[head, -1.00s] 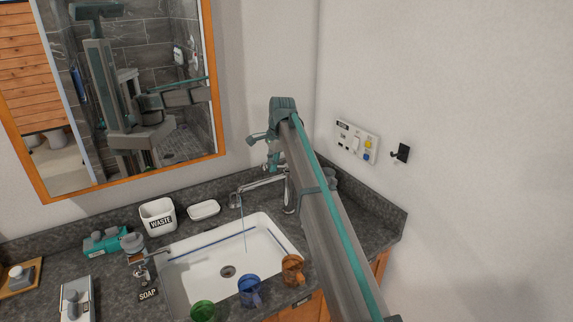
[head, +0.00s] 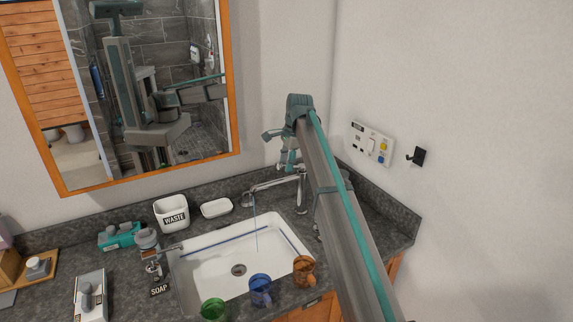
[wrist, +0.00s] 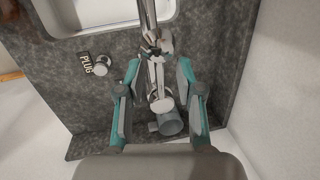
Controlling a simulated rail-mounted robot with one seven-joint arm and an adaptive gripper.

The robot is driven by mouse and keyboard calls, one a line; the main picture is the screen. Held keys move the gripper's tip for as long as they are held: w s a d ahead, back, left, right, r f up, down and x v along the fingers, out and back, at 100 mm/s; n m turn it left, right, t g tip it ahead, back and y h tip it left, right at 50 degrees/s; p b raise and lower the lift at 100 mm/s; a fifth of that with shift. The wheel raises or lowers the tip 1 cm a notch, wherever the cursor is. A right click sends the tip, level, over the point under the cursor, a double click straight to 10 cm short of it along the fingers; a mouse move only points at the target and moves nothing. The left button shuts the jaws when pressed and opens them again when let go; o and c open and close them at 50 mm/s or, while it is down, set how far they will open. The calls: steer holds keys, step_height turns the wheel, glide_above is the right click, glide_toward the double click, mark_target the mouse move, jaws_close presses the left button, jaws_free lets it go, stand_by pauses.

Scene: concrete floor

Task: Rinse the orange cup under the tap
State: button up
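The orange cup (head: 303,272) stands on the counter at the front right edge of the sink (head: 215,275), next to a blue cup (head: 261,290). The chrome tap (head: 272,185) stands behind the sink, and a thin water stream (head: 256,225) falls from its spout into the basin. My gripper (head: 287,163) is above the tap's base, apart from the cup. In the wrist view, my gripper (wrist: 160,98) is open, its fingers on either side of the tap (wrist: 154,72). I cannot tell whether they touch it. The cup is not in the wrist view.
A green cup (head: 213,310) stands left of the blue one. A waste bin (head: 171,212), white soap dish (head: 216,208) and soap dispenser (head: 150,255) line the sink's back and left. A plug knob (wrist: 101,65) is beside the tap. Walls close off the back and right.

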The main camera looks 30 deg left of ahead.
steer(key=v, duration=1.1)
